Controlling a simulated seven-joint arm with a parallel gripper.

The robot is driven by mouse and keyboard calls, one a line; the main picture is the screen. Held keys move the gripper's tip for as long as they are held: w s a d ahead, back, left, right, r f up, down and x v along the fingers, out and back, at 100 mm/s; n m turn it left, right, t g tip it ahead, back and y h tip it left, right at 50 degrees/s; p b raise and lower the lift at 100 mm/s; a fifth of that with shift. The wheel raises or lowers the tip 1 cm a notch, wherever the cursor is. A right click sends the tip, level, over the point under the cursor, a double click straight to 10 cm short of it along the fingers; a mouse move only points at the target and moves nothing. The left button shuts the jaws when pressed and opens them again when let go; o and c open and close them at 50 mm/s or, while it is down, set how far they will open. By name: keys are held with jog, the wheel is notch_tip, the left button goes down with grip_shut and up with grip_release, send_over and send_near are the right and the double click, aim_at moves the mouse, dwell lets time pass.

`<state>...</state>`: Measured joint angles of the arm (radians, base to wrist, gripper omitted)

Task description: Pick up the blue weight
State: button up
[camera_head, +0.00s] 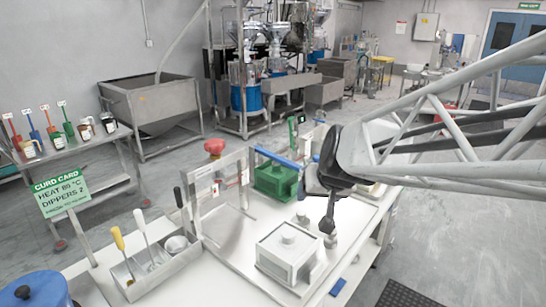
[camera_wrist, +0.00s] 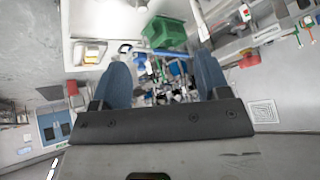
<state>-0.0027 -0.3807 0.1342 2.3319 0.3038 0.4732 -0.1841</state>
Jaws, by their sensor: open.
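A small flat blue piece (camera_head: 338,286) lies near the front edge of the white table; I cannot tell for sure whether it is the blue weight. A long blue bar (camera_head: 278,158) lies across the top of a green box (camera_head: 276,180) at the back of the table.
A metal tray with ladles (camera_head: 152,266) and a blue lidded pot (camera_head: 35,290) are at the front left.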

jog(key=w+m+t, duration=0.1)
jog(key=w+t, duration=0.1)
jog(key=w, duration=0.9)
jog(key=m+t+h, duration=0.3)
jog(key=m+h, duration=0.2)
jog(key=h, duration=0.2)
send_near(317, 157)
jog(key=w+f, duration=0.1)
jog(key=w, duration=0.2)
jog(key=shift+w+d+f+h, duration=0.5)
jog(key=shift+w+d+f, duration=0.05)
jog(key=shift+d, duration=0.2)
jog(key=shift+x, duration=1.3)
jog(key=shift+x, duration=2.6)
